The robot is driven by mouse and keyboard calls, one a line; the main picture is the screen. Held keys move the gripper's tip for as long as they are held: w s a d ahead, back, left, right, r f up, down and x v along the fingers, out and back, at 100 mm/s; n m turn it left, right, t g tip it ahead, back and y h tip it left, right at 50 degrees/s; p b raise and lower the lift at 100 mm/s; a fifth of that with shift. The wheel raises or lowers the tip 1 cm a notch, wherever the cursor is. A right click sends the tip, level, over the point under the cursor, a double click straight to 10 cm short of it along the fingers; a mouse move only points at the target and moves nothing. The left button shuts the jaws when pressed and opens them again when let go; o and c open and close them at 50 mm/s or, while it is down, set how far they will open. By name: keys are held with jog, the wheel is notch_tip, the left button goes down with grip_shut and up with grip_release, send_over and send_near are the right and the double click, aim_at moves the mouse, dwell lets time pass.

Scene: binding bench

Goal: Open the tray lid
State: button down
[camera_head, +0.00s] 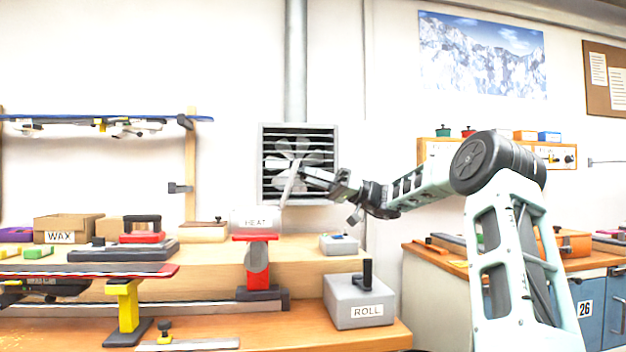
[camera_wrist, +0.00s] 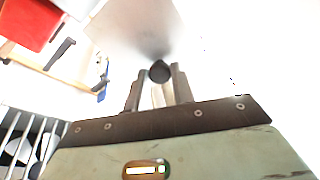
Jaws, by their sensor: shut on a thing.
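The lid (camera_head: 289,190) is a thin pale grey panel. It stands steeply tilted above the right end of the white tray marked HEAT (camera_head: 256,222). In the wrist view the lid (camera_wrist: 135,28) fills the upper middle, with a dark knob (camera_wrist: 160,70) between the fingertips. My gripper (camera_head: 304,172) is shut on this knob, in front of the wall fan; its two fingers also show in the wrist view (camera_wrist: 159,82). The lid's lower edge is close to the tray's top; I cannot tell whether they are joined. The tray's inside is hidden.
A red-topped vise (camera_head: 257,262) stands before the tray. A grey ROLL box (camera_head: 358,303) with an upright handle is at the bench's right front. A small grey box (camera_head: 339,245) and the wall fan (camera_head: 298,163) are near my gripper. A wooden box (camera_head: 202,233) sits left.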

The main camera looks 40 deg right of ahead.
jog(key=c, duration=1.2)
grip_release()
jog(key=shift+o, duration=0.2)
jog(key=v, duration=1.7)
jog(key=shift+s, duration=0.15)
jog(key=shift+d+f, duration=0.1)
jog(key=shift+d, duration=0.05)
